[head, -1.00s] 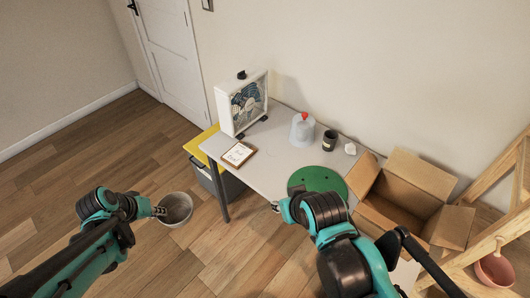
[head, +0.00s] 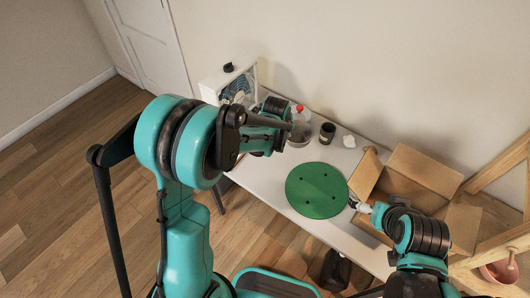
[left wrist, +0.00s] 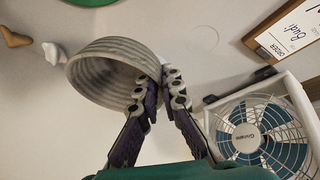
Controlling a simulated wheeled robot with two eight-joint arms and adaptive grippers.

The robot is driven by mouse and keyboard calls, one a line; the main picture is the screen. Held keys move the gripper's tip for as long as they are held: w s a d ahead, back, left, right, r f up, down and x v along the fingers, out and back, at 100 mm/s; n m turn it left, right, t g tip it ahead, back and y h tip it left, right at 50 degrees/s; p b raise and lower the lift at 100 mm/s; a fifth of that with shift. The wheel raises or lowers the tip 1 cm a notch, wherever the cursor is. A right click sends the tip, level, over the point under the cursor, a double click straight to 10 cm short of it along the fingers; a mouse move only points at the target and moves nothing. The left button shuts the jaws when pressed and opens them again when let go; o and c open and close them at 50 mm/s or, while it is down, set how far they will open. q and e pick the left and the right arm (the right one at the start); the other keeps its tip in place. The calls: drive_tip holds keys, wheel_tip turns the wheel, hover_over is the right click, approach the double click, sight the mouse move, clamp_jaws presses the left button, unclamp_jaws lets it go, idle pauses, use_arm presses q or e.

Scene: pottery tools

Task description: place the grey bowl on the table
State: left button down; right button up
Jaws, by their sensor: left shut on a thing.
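The grey bowl (left wrist: 105,65) is ridged and tilted on its side in the left wrist view. My left gripper (left wrist: 165,80) is shut on its rim. In the head view the bowl (head: 299,141) shows only partly, beyond my left gripper (head: 287,126), over the back part of the white table (head: 268,187). I cannot tell whether the bowl touches the table. My right gripper (head: 356,204) is beside the green disc, near the cardboard box; its fingers are too small to read.
A green round disc (head: 316,190) lies on the table. A red-topped container (head: 299,112), a dark cup (head: 327,133) and a white lump (head: 349,141) stand near the wall. An open cardboard box (head: 390,190) is at right. The fan (left wrist: 255,130) and clipboard (left wrist: 288,32) are close by.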

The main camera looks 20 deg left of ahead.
sight(366, 220)
use_arm(q)
drive_tip(key=a+f, duration=0.2)
drive_tip(key=a, duration=0.1)
drive_tip(key=s+a+f+b, duration=0.1)
drive_tip(key=a+f, duration=0.1)
drive_tip(key=a, duration=0.1)
drive_tip(key=s+a+f+b, duration=0.1)
drive_tip(key=a+f, duration=0.1)
drive_tip(key=a, duration=0.1)
drive_tip(key=shift+s+a, duration=0.25)
drive_tip(key=shift+a, duration=0.05)
use_arm(e)
wheel_tip(366, 220, down, 3)
drive_tip(key=shift+a, duration=0.1)
use_arm(q)
wheel_tip(366, 220, down, 4)
drive_tip(key=shift+a+f+b, duration=0.1)
drive_tip(key=shift+b, duration=1.1)
use_arm(e)
drive_tip(key=shift+f, duration=0.95)
drive_tip(key=shift+r, duration=0.1)
